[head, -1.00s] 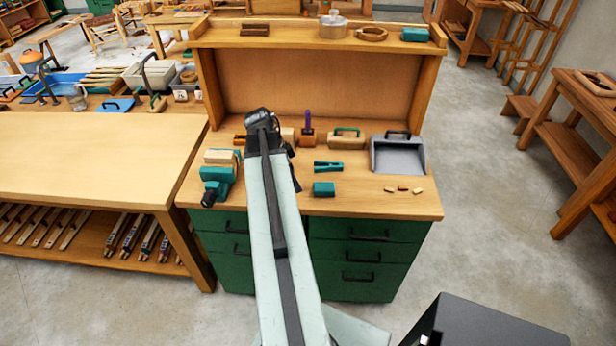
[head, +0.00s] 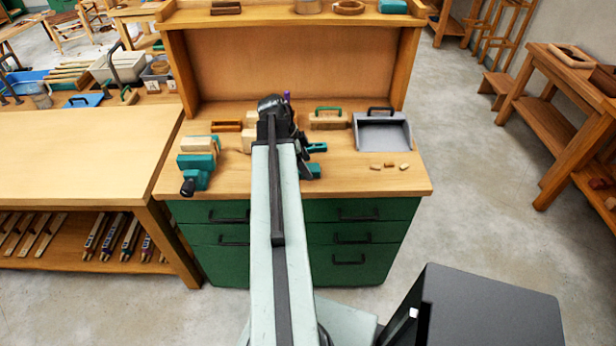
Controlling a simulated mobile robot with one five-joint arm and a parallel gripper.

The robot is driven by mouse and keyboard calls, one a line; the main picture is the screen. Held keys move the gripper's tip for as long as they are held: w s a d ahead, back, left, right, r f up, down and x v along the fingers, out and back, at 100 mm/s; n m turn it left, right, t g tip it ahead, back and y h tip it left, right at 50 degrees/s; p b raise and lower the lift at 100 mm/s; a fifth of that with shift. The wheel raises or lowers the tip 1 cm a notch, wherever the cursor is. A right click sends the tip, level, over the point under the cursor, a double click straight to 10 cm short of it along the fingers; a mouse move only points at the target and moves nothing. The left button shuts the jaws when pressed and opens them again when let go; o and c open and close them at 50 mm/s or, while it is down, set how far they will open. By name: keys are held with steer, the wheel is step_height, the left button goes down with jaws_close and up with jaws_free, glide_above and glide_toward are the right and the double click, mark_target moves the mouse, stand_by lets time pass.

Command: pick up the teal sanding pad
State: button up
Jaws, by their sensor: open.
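A small teal block (head: 314,171), which looks like the sanding pad, lies on the cabinet's wooden top near its front edge. My arm and gripper hide its left part in the head view. My gripper (head: 304,164) shows as a dark shape at the block's left side, mostly behind my arm. It is open, and I see nothing held in it. I cannot tell whether it touches the block. Another teal block (head: 392,6) sits on the upper shelf at the right.
A teal tool (head: 317,148) lies just behind the block. A teal and wood vise (head: 197,163) stands at left. A grey dustpan (head: 382,133), a green-handled wooden tool (head: 328,119) and small wood bits (head: 390,165) lie right and behind.

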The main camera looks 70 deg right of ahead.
steer(key=shift+x, duration=0.75)
steer(key=shift+w+r, duration=0.1)
steer(key=shift+r, duration=0.05)
steer(key=c, duration=1.5)
step_height(320, 180, up, 10)
steer(key=p, duration=1)
steer(key=o, duration=0.6)
steer(key=c, duration=0.4)
